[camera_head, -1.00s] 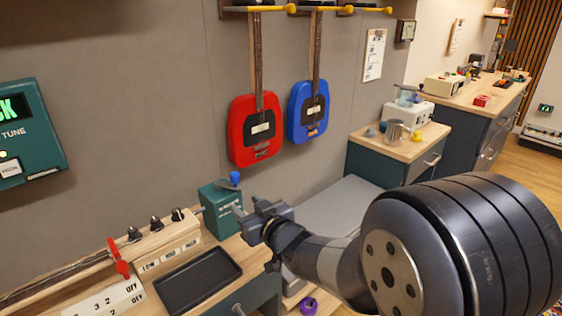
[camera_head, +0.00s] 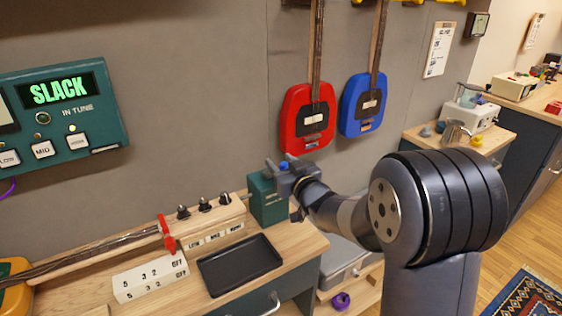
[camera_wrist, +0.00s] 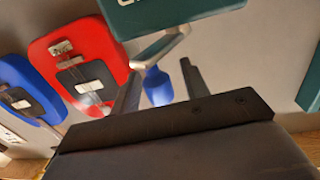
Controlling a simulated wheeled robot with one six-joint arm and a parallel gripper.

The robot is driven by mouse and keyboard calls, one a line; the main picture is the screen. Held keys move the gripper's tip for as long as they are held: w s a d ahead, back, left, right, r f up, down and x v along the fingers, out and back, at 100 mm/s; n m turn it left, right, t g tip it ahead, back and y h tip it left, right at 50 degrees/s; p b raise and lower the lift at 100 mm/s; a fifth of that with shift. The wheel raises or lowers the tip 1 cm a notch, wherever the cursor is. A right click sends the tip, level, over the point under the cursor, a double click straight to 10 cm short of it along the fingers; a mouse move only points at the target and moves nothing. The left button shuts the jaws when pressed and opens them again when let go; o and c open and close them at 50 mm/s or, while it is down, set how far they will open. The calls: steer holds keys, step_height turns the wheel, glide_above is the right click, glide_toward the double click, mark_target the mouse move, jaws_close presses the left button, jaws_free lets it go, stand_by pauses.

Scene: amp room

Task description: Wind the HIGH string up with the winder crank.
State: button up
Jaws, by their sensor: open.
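The winder is a dark green box (camera_head: 268,200) at the bench's back right corner. Its crank has a blue knob (camera_head: 283,166) and a pale metal arm (camera_wrist: 160,48). My gripper (camera_head: 281,176) is beside the knob at the top of the box. In the wrist view, the open fingers (camera_wrist: 160,80) stand on either side of the blue knob (camera_wrist: 158,88); contact is not clear. The HIGH peg (camera_head: 225,199) is the rightmost of three dark pegs on the wooden headstock (camera_head: 205,222). The green tuner (camera_head: 65,110) on the wall reads SLACK.
A black tray (camera_head: 240,265) and a white number block (camera_head: 150,278) lie on the bench in front of the headstock. A red clip (camera_head: 166,235) sits on the neck. Red (camera_head: 306,122) and blue (camera_head: 357,105) guitars hang on the wall behind my gripper.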

steer(key=shift+w+a, duration=0.15)
steer(key=shift+w, duration=0.05)
steer(key=shift+c, duration=0.4)
jaws_close()
